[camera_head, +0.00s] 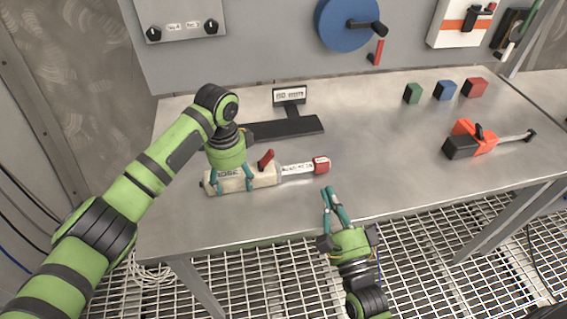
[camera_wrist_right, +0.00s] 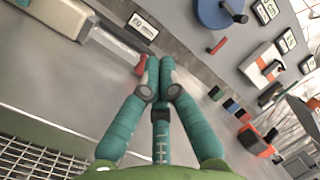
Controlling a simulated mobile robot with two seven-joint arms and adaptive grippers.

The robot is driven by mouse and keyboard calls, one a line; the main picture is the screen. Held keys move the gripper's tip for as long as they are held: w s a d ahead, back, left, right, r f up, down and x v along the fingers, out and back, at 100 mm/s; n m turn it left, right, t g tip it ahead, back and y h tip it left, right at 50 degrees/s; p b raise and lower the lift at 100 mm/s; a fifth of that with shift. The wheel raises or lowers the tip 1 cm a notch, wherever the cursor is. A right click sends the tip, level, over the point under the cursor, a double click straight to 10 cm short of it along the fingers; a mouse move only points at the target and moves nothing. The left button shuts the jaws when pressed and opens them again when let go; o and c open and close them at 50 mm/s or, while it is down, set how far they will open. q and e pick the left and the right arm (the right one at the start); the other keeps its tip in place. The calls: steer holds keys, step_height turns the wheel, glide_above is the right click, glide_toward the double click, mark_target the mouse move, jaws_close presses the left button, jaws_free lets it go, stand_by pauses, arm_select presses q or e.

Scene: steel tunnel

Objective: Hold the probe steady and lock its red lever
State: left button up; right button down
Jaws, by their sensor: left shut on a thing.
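The probe lies level in the head view, with a cream body (camera_head: 262,176), a labelled white shaft (camera_head: 297,169) and a red end block (camera_head: 321,164). Its red lever (camera_head: 266,159) sticks up at a tilt from the body's top. My left gripper (camera_head: 232,180) is shut around the cream body from above. My right gripper (camera_head: 329,190) is in front of the red end, apart from the lever, its fingers together and empty. In the right wrist view, the cream body (camera_wrist_right: 58,14) shows at upper left; the red end (camera_wrist_right: 141,66) is partly behind the fingertips (camera_wrist_right: 158,62). The lever is not clear there.
A black stand with a sign (camera_head: 290,96) is behind the probe. Green (camera_head: 412,93), blue (camera_head: 445,90) and red (camera_head: 475,87) blocks and an orange-black tool (camera_head: 470,141) lie to the right. A panel with a blue wheel (camera_head: 346,22) rises behind. The table's middle is clear.

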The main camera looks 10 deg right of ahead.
mark_target(266, 160)
steer(key=a+y, duration=0.1)
steer(key=a, duration=0.1)
steer(key=a+m+g, duration=0.1)
steer(key=a, duration=0.1)
steer(key=w+a+y, duration=0.1)
steer(key=a, duration=0.1)
steer(key=shift+f+m+g+y, duration=0.2)
steer(key=shift+m+g+y, duration=0.1)
steer(key=shift+m+g, duration=0.1)
steer(key=shift+d, duration=0.1)
steer(key=x, duration=1)
